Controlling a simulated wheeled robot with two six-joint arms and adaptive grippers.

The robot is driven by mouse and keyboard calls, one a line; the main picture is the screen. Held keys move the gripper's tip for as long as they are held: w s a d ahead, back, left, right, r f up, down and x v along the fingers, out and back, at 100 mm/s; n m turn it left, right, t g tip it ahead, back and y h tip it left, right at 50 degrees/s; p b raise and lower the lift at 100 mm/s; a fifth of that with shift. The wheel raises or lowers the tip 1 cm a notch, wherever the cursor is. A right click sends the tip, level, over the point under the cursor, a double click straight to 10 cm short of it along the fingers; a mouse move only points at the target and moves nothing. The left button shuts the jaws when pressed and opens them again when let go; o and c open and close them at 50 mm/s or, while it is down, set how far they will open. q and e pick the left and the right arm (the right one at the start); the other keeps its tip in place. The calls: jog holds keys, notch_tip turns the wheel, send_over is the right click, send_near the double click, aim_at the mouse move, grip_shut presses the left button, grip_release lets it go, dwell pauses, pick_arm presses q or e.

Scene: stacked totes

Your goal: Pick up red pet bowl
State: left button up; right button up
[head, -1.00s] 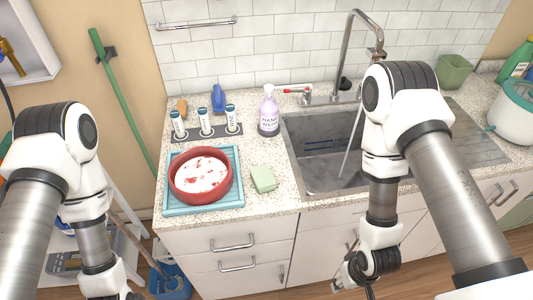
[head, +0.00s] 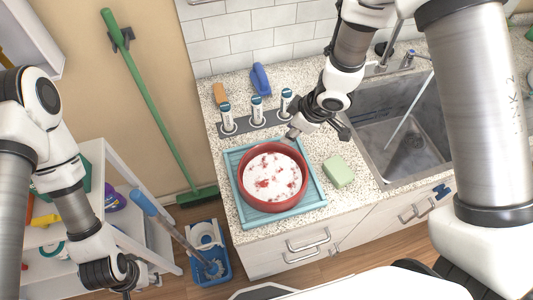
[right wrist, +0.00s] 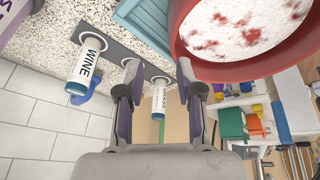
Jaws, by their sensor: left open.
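The red pet bowl (head: 246,203) sits upright on a teal draining tray (head: 296,212) on the counter, with white, red-speckled contents. In the right wrist view, the bowl's red wall (right wrist: 225,70) fills the upper right. My right gripper (right wrist: 155,78) is open, with nothing between its fingers; its right fingertip is close to the bowl's wall, and I cannot tell if they touch. In the head view, the right gripper (head: 312,131) is just behind and right of the bowl. My left gripper (head: 128,284) is low at the left, away from the bowl, open and partly hidden.
A holder (head: 260,124) with several labelled tubes stands behind the tray, close to my right gripper. A green sponge (head: 339,172) lies to the right, before the sink (head: 410,145). A white shelf cart (head: 125,235) and blue mop bucket (head: 209,260) stand at the left.

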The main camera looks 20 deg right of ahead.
aim_at(284, 146)
jog(key=shift+s+a+f, duration=0.4)
jog(key=shift+s+f, duration=0.05)
jog(key=shift+f, duration=0.15)
jog(key=shift+s+a+f, duration=0.4)
jog(key=shift+s+f, duration=0.05)
jog(key=shift+f, duration=0.15)
jog(key=f, duration=0.1)
jog(key=w+f, duration=0.1)
jog(key=f, duration=0.2)
jog(key=shift+w, duration=0.3)
jog(key=shift+w+f, duration=0.2)
jog(key=shift+a+r, duration=0.1)
jog(key=shift+a, duration=0.05)
jog(key=shift+s+r, duration=0.15)
jog(key=shift+s, duration=0.1)
jog(key=c, duration=0.4)
jog(key=shift+s, duration=0.15)
grip_shut()
pick_arm(q)
jog(key=shift+s+r, duration=0.25)
jog(key=shift+s, duration=0.75)
